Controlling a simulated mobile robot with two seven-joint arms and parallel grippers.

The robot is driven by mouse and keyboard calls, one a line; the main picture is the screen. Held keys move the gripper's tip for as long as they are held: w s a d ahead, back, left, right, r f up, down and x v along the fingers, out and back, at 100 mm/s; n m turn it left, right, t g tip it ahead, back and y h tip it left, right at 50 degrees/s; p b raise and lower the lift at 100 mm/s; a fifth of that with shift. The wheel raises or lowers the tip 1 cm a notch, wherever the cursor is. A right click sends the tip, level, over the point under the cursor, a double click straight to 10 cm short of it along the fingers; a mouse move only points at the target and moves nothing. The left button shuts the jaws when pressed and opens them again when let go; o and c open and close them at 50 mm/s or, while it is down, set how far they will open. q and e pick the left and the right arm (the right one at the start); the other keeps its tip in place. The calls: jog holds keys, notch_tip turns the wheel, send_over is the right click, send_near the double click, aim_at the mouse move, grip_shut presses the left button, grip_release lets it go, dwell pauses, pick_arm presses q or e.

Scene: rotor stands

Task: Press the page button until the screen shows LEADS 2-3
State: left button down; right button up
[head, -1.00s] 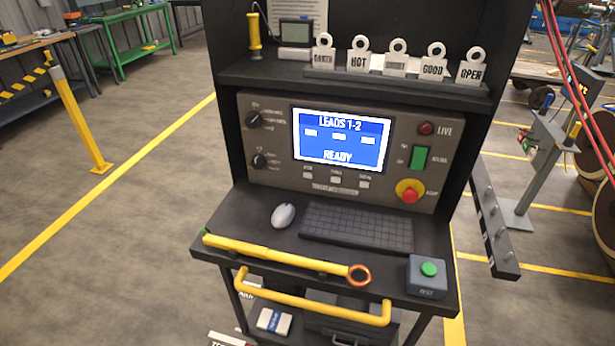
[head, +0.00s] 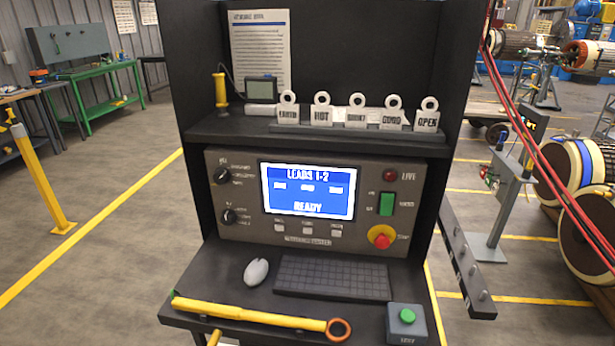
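The screen (head: 308,191) on the grey control panel (head: 400,165) is lit blue and reads LEADS 1-2 at the top and READY at the bottom. Three small pale buttons sit in a row under it: a left button (head: 279,227), a middle button (head: 307,230) and a right button (head: 336,233). Their labels are too small to read, so I cannot tell which is the page button. Neither of my grippers is in the head view.
Below the panel are a mouse (head: 256,271), a keyboard (head: 333,278), a yellow rod with an orange ring (head: 250,314) and a green-button box (head: 406,322). A red stop button (head: 382,241) and green switch (head: 386,204) are right of the screen. Tags (head: 357,113) line the shelf.

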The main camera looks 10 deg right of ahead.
jog(key=shift+s+f, duration=0.2)
jog(key=shift+s, duration=0.2)
grip_shut()
jog(key=shift+w+a+r, duration=0.1)
jog(key=shift+w+r, duration=0.15)
jog(key=shift+w, duration=0.25)
jog(key=shift+s+f, duration=0.1)
jog(key=shift+s, duration=0.15)
jog(key=shift+s+f, duration=0.15)
jog(key=shift+s, duration=0.15)
